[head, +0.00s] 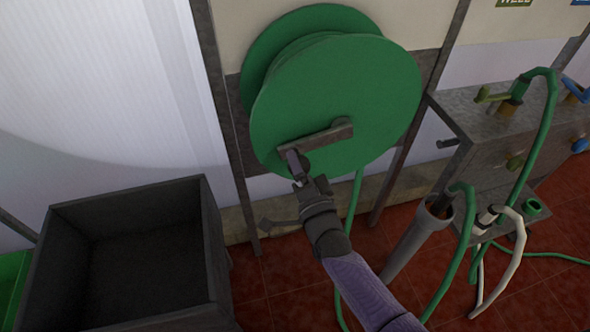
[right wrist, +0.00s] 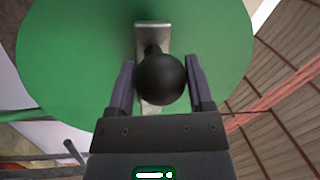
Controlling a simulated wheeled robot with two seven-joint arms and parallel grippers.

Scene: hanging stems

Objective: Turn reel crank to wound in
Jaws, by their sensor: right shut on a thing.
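The green hose reel (head: 335,95) is mounted on a frame ahead of me, its round face toward me. Its dark crank arm (head: 315,136) runs from right of the reel's middle down to the lower left. My right gripper (head: 297,165) is at the crank's lower-left end. In the right wrist view, the round black crank knob (right wrist: 160,79) sits between the two fingers of my right gripper (right wrist: 160,88), which is shut on it. The green reel face (right wrist: 70,60) fills the space behind the knob. My left gripper is not in view.
An open dark bin (head: 130,255) stands at the lower left. A grey bench (head: 480,120) with taps is at the right, with a grey tube (head: 415,240) below it. A green hose (head: 354,205) hangs from the reel to the red tiled floor.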

